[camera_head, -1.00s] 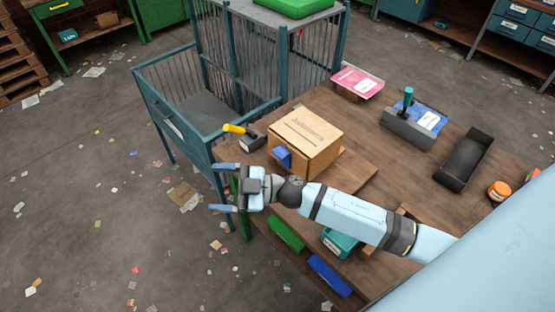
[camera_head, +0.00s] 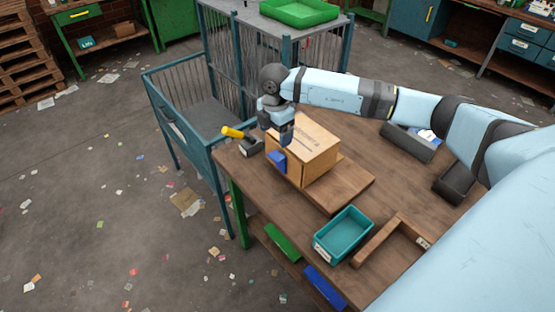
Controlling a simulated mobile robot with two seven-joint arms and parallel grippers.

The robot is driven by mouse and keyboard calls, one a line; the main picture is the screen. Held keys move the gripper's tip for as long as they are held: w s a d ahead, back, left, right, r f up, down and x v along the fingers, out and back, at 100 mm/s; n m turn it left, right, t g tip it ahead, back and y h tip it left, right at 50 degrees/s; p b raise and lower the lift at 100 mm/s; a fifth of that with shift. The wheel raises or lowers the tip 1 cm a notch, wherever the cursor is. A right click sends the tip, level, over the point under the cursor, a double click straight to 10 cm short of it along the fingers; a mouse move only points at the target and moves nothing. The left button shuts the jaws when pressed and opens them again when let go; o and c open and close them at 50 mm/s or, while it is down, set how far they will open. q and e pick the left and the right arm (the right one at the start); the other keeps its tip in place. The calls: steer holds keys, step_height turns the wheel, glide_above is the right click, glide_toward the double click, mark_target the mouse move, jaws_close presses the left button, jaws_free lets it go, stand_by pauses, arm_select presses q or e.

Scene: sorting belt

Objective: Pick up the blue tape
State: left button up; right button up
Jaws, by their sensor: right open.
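A small blue block-like thing (camera_head: 277,161), which may be the blue tape, sits against the left face of the wooden box (camera_head: 312,158) on the table (camera_head: 400,172). Its exact shape is too small to tell. My right gripper (camera_head: 277,137) points down just above it and in front of the box's left top edge. The gripper is open, and nothing shows between its fingers. I cannot tell if a finger touches the blue thing or the box. My left gripper is not in view.
A yellow-handled tool (camera_head: 236,133) lies left of the box. A teal tray (camera_head: 343,235) and a wooden frame (camera_head: 390,240) stand at the front. A barred blue cart (camera_head: 185,150) adjoins the table's left side.

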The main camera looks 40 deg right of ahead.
mark_target(275, 157)
step_height(275, 157, down, 6)
steer(key=shift+r+p, duration=0.1)
steer(key=shift+p, duration=0.25)
step_height(275, 157, down, 5)
steer(key=shift+f+p, duration=0.15)
steer(key=shift+p, duration=0.5)
steer(key=shift+c, duration=0.2)
steer(key=c, duration=1.1)
